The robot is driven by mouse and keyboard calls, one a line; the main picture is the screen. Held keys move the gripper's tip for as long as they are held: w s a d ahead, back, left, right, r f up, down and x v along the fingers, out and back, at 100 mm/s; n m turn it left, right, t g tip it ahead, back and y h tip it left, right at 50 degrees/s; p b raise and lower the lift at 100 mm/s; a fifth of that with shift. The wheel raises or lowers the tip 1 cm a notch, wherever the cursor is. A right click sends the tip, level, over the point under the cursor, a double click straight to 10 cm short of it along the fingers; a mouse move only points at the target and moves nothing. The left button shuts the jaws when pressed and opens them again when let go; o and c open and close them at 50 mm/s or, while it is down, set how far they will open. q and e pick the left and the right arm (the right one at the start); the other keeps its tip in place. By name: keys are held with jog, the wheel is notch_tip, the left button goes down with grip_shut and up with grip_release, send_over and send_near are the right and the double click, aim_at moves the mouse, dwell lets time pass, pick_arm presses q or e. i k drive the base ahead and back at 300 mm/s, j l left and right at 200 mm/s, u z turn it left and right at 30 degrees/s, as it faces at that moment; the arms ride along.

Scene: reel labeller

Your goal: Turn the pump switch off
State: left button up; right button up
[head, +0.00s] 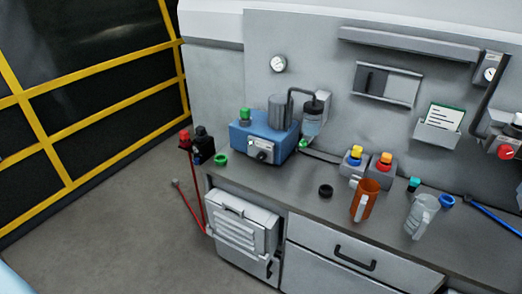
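The pump (258,139) is a blue box with a grey cylinder and a bent dark pipe on top. It stands on the left part of the grey counter. Its light front panel (262,152) carries a small dark knob and a small green spot. I cannot tell which of these is the switch or how it is set. Neither of my grippers shows in the head view.
The counter (313,184) also bears two grey button boxes, one yellow (355,156) and one orange-red (384,164), an orange jug (365,201), a clear jug (421,216) and several loose caps. Drawers and a louvred box sit below. Yellow-framed fencing (101,103) stands left; floor between is mostly clear.

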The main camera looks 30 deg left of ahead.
aim_at(261, 156)
jog(key=i+j, duration=0.15)
jog(key=j, duration=0.35)
jog(key=i+j+z, duration=0.1)
jog(key=j, duration=0.45)
jog(key=i+j, duration=0.2)
jog(key=j, duration=0.35)
jog(key=i+j+z, duration=0.1)
jog(key=j, duration=0.4)
jog(key=i+j, duration=0.15)
jog(key=j, duration=0.4)
jog(key=i+j+z, duration=0.1)
jog(key=j, duration=0.45)
jog(key=i+j, duration=0.1)
jog(key=j, duration=0.45)
jog(key=z, duration=0.05)
